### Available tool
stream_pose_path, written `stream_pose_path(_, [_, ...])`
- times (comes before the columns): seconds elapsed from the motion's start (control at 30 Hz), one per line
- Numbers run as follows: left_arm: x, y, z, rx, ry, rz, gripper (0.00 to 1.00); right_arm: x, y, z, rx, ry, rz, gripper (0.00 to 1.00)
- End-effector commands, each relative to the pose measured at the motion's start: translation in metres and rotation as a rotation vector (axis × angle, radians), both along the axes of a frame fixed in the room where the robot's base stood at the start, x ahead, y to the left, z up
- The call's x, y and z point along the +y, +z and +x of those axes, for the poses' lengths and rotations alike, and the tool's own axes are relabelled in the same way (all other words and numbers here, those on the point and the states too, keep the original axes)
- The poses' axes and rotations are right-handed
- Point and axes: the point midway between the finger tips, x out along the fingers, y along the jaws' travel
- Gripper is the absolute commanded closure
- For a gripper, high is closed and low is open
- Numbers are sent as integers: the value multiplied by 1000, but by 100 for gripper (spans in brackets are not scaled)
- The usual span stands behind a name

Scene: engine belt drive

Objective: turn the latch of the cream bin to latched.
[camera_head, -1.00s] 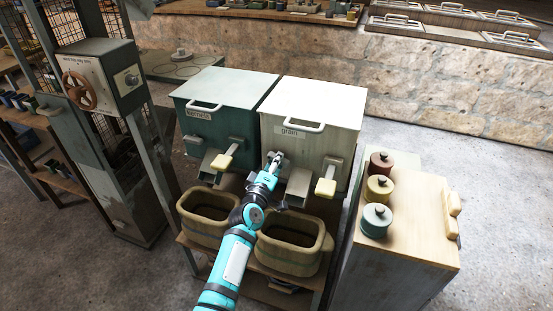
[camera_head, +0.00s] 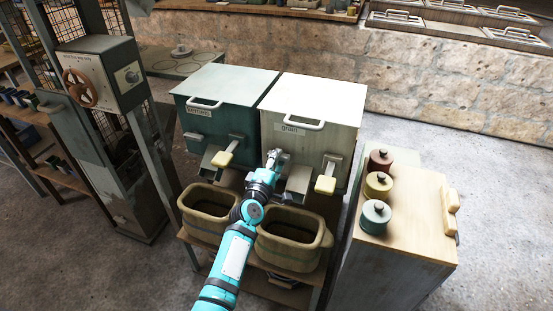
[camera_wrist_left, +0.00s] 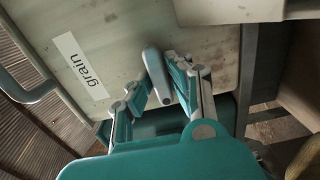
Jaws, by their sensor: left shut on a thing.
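The cream bin (camera_head: 340,101) stands beside the dark green bin and bears a "grain" label, which also shows on its front (camera_wrist_left: 115,40) in the left wrist view. Its latch (camera_wrist_left: 155,72) is a short grey rounded lever on the front, tilted in the left wrist view. My left gripper (camera_head: 275,155) is at the bin's front, left of its chute. In the left wrist view its fingers (camera_wrist_left: 160,85) are on either side of the latch, shut on it. The gripper hides the latch in the head view. My right gripper is not in view.
The green bin (camera_head: 200,92) stands to the left. A chute (camera_head: 297,179) and a cream-gripped lever (camera_head: 325,184) are right of my gripper. Two tan tubs (camera_head: 285,257) sit below. A wooden cabinet (camera_head: 410,215) with several lidded jars stands at the right.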

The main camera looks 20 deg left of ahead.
Motion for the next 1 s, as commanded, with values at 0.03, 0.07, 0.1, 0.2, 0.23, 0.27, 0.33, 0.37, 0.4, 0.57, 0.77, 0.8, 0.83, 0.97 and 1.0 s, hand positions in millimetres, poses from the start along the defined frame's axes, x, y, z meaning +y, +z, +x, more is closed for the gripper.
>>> stream_pose_path(0.03, [1,1,0,-2,2,0,100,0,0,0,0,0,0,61])
stream_pose_path(0.07, [1,1,0,-2,2,1,100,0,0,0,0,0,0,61])
stream_pose_path(0.1, [1,1,0,-2,2,1,100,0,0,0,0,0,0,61])
stream_pose_path(0.2, [1,1,0,-2,2,1,74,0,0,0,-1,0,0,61])
stream_pose_path(0.23, [1,1,0,-2,2,1,70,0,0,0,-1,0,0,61])
stream_pose_path(0.27, [1,1,0,-2,2,1,66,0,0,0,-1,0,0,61])
stream_pose_path(0.33, [1,1,0,-1,1,1,61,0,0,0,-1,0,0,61])
stream_pose_path(0.37, [1,1,0,-1,1,1,61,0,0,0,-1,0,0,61])
stream_pose_path(0.4, [0,1,0,-1,1,2,61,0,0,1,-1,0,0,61])
stream_pose_path(0.57, [0,0,0,0,1,2,61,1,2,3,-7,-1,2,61])
stream_pose_path(0.77, [0,-1,-20,1,0,0,61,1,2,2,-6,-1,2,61])
stream_pose_path(0.8, [1,-1,-28,1,1,0,61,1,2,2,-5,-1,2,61])
stream_pose_path(0.83, [1,-1,-34,1,2,0,61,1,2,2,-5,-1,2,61])
stream_pose_path(0.97, [3,-1,-64,2,2,0,61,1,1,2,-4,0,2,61])
stream_pose_path(1.0, [3,-2,-72,2,2,1,61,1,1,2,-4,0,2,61])
